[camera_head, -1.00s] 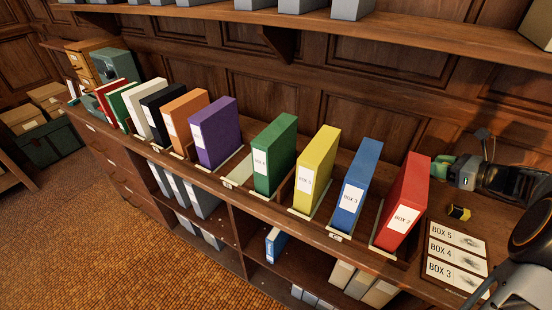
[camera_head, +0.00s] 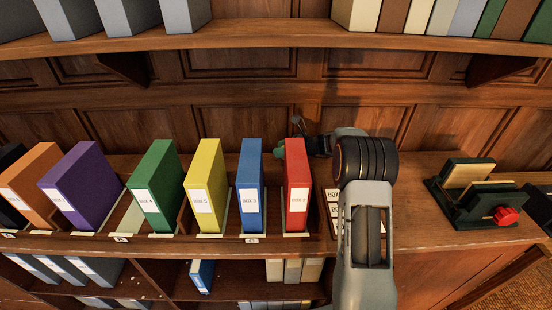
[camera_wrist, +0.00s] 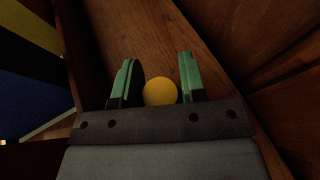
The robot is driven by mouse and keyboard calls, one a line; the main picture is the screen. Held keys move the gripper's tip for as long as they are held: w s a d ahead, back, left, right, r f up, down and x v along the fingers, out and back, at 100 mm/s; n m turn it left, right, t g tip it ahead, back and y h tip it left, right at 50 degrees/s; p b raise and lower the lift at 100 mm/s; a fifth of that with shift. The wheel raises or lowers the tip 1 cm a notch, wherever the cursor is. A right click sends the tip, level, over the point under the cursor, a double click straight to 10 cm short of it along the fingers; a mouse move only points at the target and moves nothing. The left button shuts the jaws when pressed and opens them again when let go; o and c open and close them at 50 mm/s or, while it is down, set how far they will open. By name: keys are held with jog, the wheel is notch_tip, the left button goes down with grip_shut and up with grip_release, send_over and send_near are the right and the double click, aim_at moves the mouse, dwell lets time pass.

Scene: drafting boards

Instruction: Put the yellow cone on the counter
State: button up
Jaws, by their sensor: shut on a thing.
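The yellow cone (camera_wrist: 160,91) shows in the wrist view as a round yellow shape between the green fingers of my gripper (camera_wrist: 156,60). My gripper is shut on it, and only its rounded face shows, so I cannot tell its full form. In the head view my gripper is behind the red binder (camera_head: 297,185), and the cone is hidden there. The counter (camera_head: 420,235) is the wooden top that carries the binders. In the wrist view, bare wood (camera_wrist: 150,35) lies beyond the fingers.
Blue (camera_head: 250,185), yellow (camera_head: 207,185), green (camera_head: 157,185) and purple (camera_head: 87,185) binders stand in a row. A dark green device with a red knob (camera_head: 505,215) stands at right. Cards (camera_head: 333,205) are partly behind my arm. A shelf (camera_head: 260,38) overhangs the counter.

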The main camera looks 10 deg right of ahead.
aim_at(277, 166)
jog(key=shift+w+a+f, duration=0.35)
jog(key=shift+f, duration=0.25)
jog(key=shift+w+a+f, duration=0.35)
jog(key=shift+f, duration=0.2)
jog(key=shift+w+a+f, duration=0.15)
jog(key=shift+f, duration=1.65)
jog(key=shift+f, duration=0.15)
jog(key=o, duration=0.9)
jog(key=shift+r, duration=0.25)
jog(key=b+v, duration=0.1)
jog(key=v, duration=1.1)
jog(key=shift+f, duration=0.1)
